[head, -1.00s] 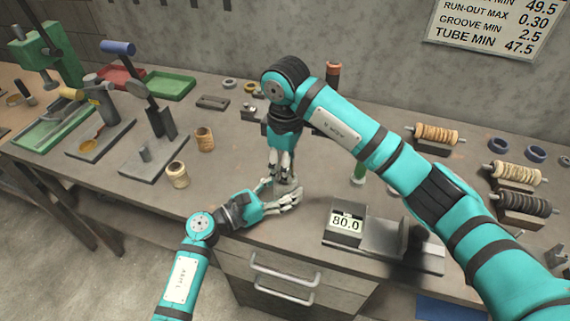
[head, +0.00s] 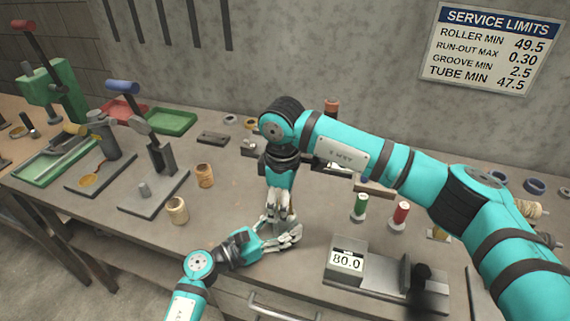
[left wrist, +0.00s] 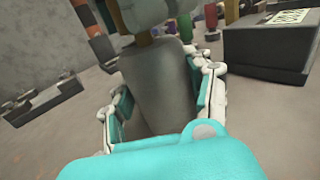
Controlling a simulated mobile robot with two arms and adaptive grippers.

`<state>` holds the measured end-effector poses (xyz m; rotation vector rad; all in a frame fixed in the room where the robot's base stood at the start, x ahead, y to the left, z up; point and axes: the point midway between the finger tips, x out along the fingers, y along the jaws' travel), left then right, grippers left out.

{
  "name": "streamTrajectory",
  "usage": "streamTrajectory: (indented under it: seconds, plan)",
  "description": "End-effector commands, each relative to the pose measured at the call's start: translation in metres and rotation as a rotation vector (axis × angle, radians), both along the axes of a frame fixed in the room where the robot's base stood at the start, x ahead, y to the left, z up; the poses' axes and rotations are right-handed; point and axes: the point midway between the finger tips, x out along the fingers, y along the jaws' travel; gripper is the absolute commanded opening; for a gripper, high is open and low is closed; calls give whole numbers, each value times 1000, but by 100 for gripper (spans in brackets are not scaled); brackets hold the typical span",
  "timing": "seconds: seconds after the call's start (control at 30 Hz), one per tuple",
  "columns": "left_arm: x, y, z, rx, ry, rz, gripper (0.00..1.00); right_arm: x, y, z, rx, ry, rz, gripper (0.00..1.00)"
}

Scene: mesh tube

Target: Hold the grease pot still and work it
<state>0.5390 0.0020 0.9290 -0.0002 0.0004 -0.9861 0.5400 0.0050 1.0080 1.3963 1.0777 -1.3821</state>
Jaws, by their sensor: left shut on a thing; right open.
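The grease pot is a dark grey, tapered cup (left wrist: 158,85) standing upright in the left wrist view, filling the space between my left fingers. In the head view my left gripper (head: 284,238) is shut on it near the bench's front edge, and the fingers hide most of it. My right gripper (head: 279,215) points straight down just above the pot, its fingers open. In the left wrist view a pale grey part and small brass-coloured bits show at the pot's top. I cannot tell whether my right fingers touch the pot.
A gauge block reading 80.0 (head: 347,262) stands close on the right. Green (head: 360,206) and red (head: 400,214) spools stand behind it. Two tan spools (head: 177,210) and a lever press (head: 155,180) are on the left. The bench between spools and grippers is clear.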

Motion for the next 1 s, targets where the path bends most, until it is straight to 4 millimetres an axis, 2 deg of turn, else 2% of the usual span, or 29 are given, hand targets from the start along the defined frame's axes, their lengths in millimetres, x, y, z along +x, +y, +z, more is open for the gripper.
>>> streamTrajectory:
  seconds: [0.07,1.0]
  plan:
    - [0,1,-1,2,1,2,8,2,-7,0,-7,1,36,55]
    - [0,0,0,0,0,1,8,1,-5,-1,-7,6,1406,55]
